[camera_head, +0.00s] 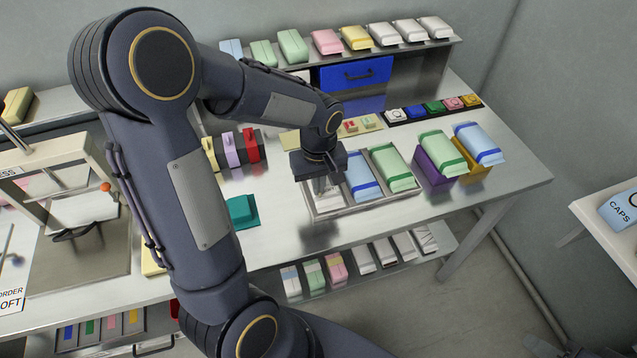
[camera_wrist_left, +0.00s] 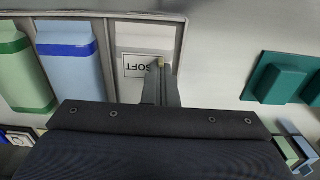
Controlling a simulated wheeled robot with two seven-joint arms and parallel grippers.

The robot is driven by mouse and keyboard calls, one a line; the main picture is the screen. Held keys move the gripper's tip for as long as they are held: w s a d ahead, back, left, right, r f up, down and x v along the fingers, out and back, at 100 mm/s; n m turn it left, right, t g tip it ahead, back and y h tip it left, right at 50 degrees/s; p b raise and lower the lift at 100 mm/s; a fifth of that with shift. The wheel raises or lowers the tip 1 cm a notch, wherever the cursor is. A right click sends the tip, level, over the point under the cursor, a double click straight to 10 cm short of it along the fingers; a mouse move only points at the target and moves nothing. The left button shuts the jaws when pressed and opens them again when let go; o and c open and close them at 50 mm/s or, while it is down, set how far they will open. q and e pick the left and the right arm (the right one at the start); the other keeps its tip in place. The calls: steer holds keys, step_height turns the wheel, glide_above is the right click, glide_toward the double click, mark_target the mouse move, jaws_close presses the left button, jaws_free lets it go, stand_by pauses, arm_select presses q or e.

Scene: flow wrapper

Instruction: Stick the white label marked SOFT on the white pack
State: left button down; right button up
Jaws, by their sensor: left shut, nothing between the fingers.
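The white pack (camera_wrist_left: 133,34) lies in the left compartment of a grey tray (camera_wrist_left: 181,38); in the head view it is largely hidden behind my gripper. The white label marked SOFT (camera_wrist_left: 134,66) lies flat on the pack's top face, its text upside down in the left wrist view. My left gripper (camera_wrist_left: 161,64) is shut and empty, its fingertips over the label's right part. I cannot tell whether they touch it. In the head view the left gripper (camera_head: 324,188) points down over the tray. My right gripper is out of view.
A blue-banded pack (camera_head: 362,180) and a green-banded pack (camera_head: 392,168) fill the tray's other compartments. A teal block (camera_head: 240,210) stands left of the tray. Purple (camera_head: 434,172) and yellow (camera_head: 472,172) boxes holding packs stand to the right. The table's front strip is clear.

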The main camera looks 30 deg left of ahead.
arm_select(q)
steer(key=shift+f, duration=0.1)
stand_by(0.3)
steer(key=c, duration=1.6)
jaws_free()
steer(key=shift+c, duration=0.2)
step_height(320, 180, up, 8)
steer(key=shift+f, duration=0.1)
steer(key=s+d+r+m+t+h, duration=0.2)
steer(key=s+m, duration=0.2)
steer(key=s, duration=0.3)
steer(key=s+d+r+m+t+h, duration=0.1)
steer(key=s+d+m+t, duration=0.2)
steer(key=s, duration=0.5)
steer(key=shift+s+d+r+m+t+h, duration=0.2)
steer(key=shift+s+r+m+t+h, duration=0.15)
steer(key=shift+m, duration=0.25)
